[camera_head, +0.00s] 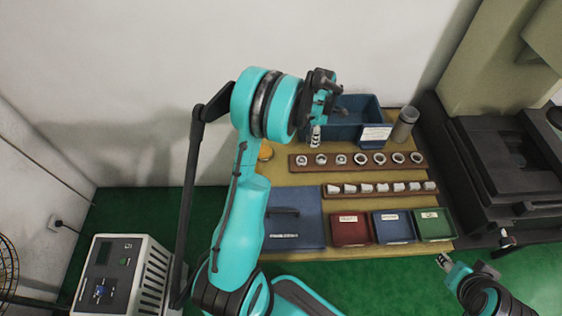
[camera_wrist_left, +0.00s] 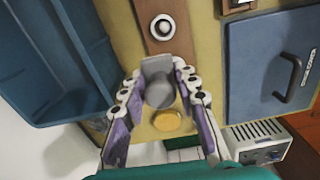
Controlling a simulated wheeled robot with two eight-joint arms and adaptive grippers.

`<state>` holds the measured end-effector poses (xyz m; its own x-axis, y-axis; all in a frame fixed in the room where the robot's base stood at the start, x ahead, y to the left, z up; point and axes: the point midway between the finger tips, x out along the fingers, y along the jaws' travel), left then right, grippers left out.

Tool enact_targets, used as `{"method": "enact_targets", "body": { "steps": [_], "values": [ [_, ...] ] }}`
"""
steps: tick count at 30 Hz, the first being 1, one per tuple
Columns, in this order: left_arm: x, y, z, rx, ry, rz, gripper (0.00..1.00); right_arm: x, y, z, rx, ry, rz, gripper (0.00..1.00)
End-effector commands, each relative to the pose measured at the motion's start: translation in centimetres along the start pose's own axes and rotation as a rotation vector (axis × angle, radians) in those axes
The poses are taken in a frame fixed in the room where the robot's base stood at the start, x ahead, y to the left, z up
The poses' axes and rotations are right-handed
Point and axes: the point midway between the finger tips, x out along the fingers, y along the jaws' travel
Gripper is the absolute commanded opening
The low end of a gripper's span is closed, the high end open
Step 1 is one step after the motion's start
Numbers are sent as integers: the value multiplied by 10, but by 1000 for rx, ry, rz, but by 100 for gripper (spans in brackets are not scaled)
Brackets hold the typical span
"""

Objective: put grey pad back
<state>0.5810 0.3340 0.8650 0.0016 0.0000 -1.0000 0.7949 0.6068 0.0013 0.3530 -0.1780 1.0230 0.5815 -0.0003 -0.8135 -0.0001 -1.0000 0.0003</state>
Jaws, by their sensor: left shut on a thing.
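My left gripper (camera_head: 316,130) hangs over the back left of the wooden table, just in front of the blue bin. In the left wrist view its two purple-and-white fingers (camera_wrist_left: 158,78) are closed around a grey piece with a rounded part, taken as the grey pad (camera_wrist_left: 160,94). The pad is above the table, and the head view hides most of it. A yellow disc (camera_head: 265,152) lies at the table's left edge; it also shows in the left wrist view (camera_wrist_left: 167,121) below the pad. My right gripper (camera_head: 443,261) is near the front right, its finger opening too small to tell.
The blue bin (camera_head: 346,128) stands at the back. A grey cylinder (camera_head: 404,128) stands beside it. A wooden rack (camera_head: 330,166) holds several rings; another rack holds several white pieces. A blue panel with a handle (camera_head: 300,222), red, blue and green trays fill the front. A dark machine (camera_head: 500,160) stands right.

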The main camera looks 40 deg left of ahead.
Motion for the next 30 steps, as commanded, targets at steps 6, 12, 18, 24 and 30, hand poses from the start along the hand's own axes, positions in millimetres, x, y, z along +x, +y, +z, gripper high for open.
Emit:
{"method": "enact_targets", "body": {
  "steps": [6, 12, 18, 24, 30],
  "values": [
    [17, 0, -26, -56, 0, 0, 3, 8, 0, 6, 0, 0, 0, 40],
    [47, -8, -74, -56, 0, 0, 3, 22, 0, 16, 0, 0, 0, 40],
    [67, -14, -109, -52, 0, 0, 3, 32, 0, 23, 0, 0, 0, 40],
    [75, -15, -118, -49, 0, 0, 3, 35, 0, 25, 0, 0, 0, 40],
    [105, -15, -117, -48, 0, 1, 3, 48, 0, 34, 0, 0, 0, 40]
  ]
}}
